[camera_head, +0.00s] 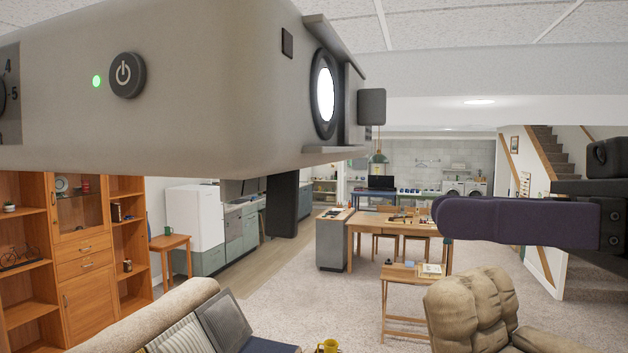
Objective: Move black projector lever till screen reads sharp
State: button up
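The projector (200,90) is a large grey-beige box hanging close by at the upper left, its round lens (325,95) glowing white. A black rounded block (371,106) stands out beside the lens, and a black post (282,205) hangs below the body. I cannot tell for sure which is the lever. My gripper (445,216) reaches in from the right, its dark purple finger pointing left. It is apart from both black parts, with open space between. Only one finger is distinct, so its opening does not show. The screen is not in view.
The projector has a power button (127,75), a green light (96,81) and a partly cut-off dial. Below are a sofa (165,310), a beige armchair (470,305) and a small wooden table (405,273). A wooden cabinet (85,255) stands left.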

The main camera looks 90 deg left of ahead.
aim_at(297, 207)
jog(key=p+x, duration=0.4)
jog(key=x, duration=0.5)
jog(key=shift+s+a, duration=0.1)
jog(key=shift+s, duration=0.25)
jog(key=shift+s+a+p, duration=0.1)
jog(key=shift+s+p, duration=0.15)
jog(key=shift+p, duration=0.1)
jog(key=shift+w+f, duration=0.1)
grip_shut()
